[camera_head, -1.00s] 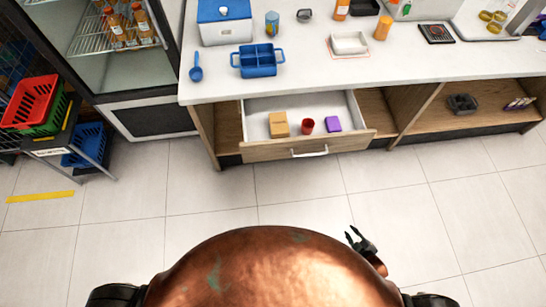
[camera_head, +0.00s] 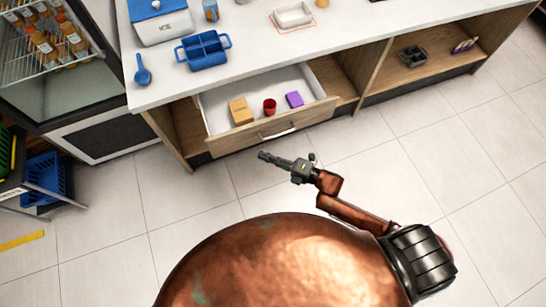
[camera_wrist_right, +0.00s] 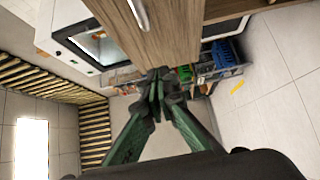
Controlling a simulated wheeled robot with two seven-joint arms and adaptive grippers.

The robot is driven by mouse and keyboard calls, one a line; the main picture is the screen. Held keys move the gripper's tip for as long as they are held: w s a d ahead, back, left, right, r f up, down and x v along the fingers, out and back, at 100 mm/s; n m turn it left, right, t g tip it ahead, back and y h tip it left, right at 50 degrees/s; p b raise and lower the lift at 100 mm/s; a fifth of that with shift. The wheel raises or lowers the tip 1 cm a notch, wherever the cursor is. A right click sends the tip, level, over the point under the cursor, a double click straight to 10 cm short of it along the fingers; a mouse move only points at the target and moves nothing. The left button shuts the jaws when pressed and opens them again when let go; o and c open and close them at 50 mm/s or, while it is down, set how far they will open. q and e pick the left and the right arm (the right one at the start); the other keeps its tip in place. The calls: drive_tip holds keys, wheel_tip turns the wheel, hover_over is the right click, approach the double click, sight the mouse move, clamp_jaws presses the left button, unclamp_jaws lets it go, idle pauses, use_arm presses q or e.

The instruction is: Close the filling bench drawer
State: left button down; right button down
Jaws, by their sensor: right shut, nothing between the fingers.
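The filling bench drawer (camera_head: 222,143) is pulled out under the white counter. Its wooden front has a pale bar handle (camera_head: 277,134). Inside lie a tan box (camera_head: 240,111), a red cup (camera_head: 270,106) and a purple box (camera_head: 294,99). My right gripper (camera_head: 263,155) is shut and empty, in front of the drawer and just below its front in the head view. In the right wrist view the gripper (camera_wrist_right: 157,75) points toward a wooden front panel, with the handle (camera_wrist_right: 139,14) at the top. I cannot tell whether it touches the panel. My left gripper is not in view.
The counter (camera_head: 350,30) holds a blue divided tray (camera_head: 203,52), a blue scoop (camera_head: 142,70) and a cooler box (camera_head: 160,22). A glass-door fridge (camera_head: 45,65) stands at left. Open shelves (camera_head: 430,72) are at right. The tiled floor before the bench is clear.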

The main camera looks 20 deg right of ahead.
sight(241, 140)
drive_tip(key=w+a, duration=0.1)
drive_tip(key=w, duration=0.1)
drive_tip(key=w+a+b, duration=0.1)
drive_tip(key=w, duration=0.1)
drive_tip(key=w+a, duration=0.1)
drive_tip(key=w, duration=0.1)
drive_tip(key=shift+a+f, duration=0.15)
drive_tip(key=shift+a, duration=0.1)
drive_tip(key=shift+w+b, duration=0.3)
drive_tip(key=shift+w, duration=0.3)
